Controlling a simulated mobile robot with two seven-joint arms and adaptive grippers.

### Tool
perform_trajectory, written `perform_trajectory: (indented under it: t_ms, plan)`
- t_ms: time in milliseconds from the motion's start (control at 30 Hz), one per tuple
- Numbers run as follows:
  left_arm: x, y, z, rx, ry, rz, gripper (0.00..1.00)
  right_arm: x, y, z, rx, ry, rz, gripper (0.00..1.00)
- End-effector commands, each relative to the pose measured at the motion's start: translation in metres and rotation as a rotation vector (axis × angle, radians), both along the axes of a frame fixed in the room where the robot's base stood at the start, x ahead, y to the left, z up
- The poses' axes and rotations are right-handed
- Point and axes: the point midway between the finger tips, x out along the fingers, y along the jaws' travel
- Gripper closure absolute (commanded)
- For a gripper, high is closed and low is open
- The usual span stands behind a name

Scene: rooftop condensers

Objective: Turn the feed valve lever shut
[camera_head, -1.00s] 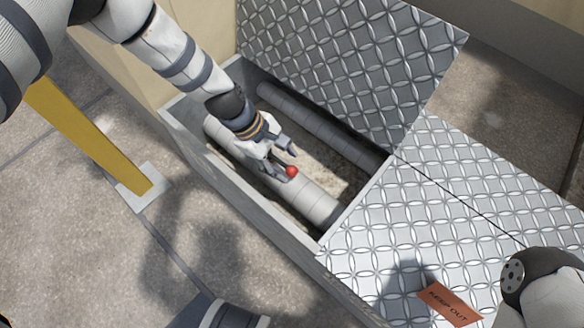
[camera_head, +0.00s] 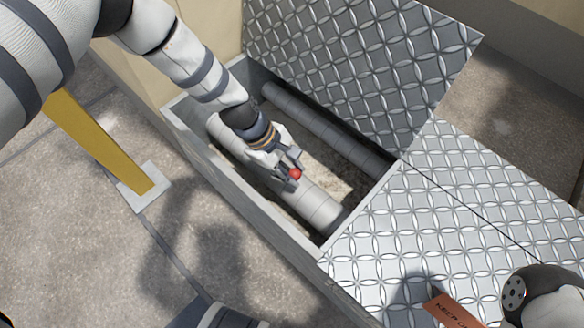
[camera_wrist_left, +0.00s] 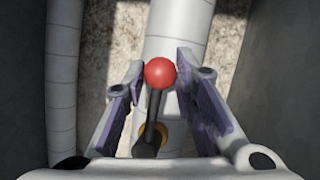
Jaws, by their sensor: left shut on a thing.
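The feed valve lever (camera_wrist_left: 153,118) is a dark bar with a red ball knob (camera_head: 295,173). It stands on a pale pipe (camera_head: 313,206) inside an open trench; the red knob also shows in the left wrist view (camera_wrist_left: 160,73). My left gripper (camera_head: 290,170) reaches down into the trench and is shut on the lever, with a finger on each side near the knob. The lever's base has a brass-coloured part (camera_wrist_left: 160,134). In the head view the gripper hides most of the lever. My right gripper is not in view.
Trench walls (camera_head: 230,205) stand close around the left gripper. A second pipe (camera_head: 325,125) runs alongside. A raised tread-plate cover (camera_head: 365,60) stands behind; flat plates (camera_head: 420,240) lie right. A yellow post (camera_head: 95,140) stands left. An orange keep-out sign (camera_head: 455,310) lies at lower right.

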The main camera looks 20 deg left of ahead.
Motion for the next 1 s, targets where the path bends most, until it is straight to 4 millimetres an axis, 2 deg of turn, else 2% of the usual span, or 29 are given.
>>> perform_trajectory:
  t_ms: [267,633,1000]
  plan:
    - [-0.008,0.005,0.000,0.001,-0.001,-0.122,1.00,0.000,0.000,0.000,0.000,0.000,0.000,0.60]
    - [-0.028,0.022,-0.001,0.001,0.000,-0.455,1.00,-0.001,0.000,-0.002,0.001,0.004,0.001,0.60]
    - [-0.040,0.041,-0.001,0.002,0.000,-0.744,1.00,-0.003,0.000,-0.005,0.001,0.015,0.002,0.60]
